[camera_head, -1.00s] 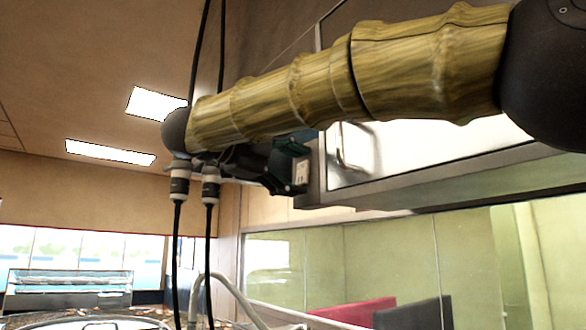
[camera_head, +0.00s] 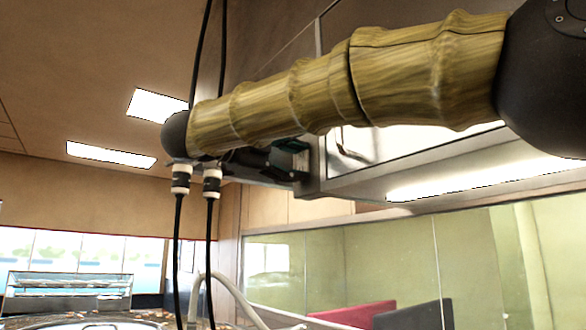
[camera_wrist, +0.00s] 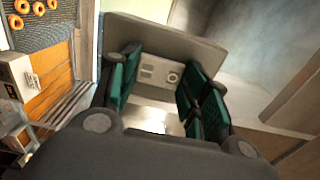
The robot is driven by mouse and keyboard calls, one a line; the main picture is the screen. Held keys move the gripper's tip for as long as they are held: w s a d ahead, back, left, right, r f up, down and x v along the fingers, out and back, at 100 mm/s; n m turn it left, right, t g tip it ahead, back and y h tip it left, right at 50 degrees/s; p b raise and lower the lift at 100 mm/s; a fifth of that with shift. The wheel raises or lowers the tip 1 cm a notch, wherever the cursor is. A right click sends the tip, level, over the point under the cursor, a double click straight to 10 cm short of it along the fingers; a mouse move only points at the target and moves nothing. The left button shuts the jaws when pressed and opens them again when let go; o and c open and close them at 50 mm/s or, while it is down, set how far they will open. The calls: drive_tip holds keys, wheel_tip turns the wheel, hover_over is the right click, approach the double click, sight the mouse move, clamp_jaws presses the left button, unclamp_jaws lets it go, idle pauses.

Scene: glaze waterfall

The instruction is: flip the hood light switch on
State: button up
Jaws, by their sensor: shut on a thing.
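The hood (camera_head: 355,178) is a metal-edged body at the right in the head view. A bright light strip (camera_head: 490,178) glows along its underside. My gripper (camera_head: 290,158) is at the hood's near left corner, partly behind my arm. In the wrist view the green-padded fingers of my gripper (camera_wrist: 158,88) stand apart around part of the hood. A pale control panel (camera_wrist: 158,72) with a round knob (camera_wrist: 173,77) and small buttons shows between them. Which part the pads touch is hard to see, and I cannot make out the switch's own position.
Two black cables hang at the left. A glass display case (camera_head: 68,285) stands at the far left. Doughnuts (camera_wrist: 22,7) show at the wrist view's upper left.

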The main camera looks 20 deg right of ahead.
drive_tip(key=o, duration=1)
drive_tip(key=shift+a, duration=0.1)
drive_tip(key=v, duration=1.1)
drive_tip(key=shift+s+a, duration=0.15)
drive_tip(key=shift+a, duration=0.2)
drive_tip(key=shift+f, duration=0.1)
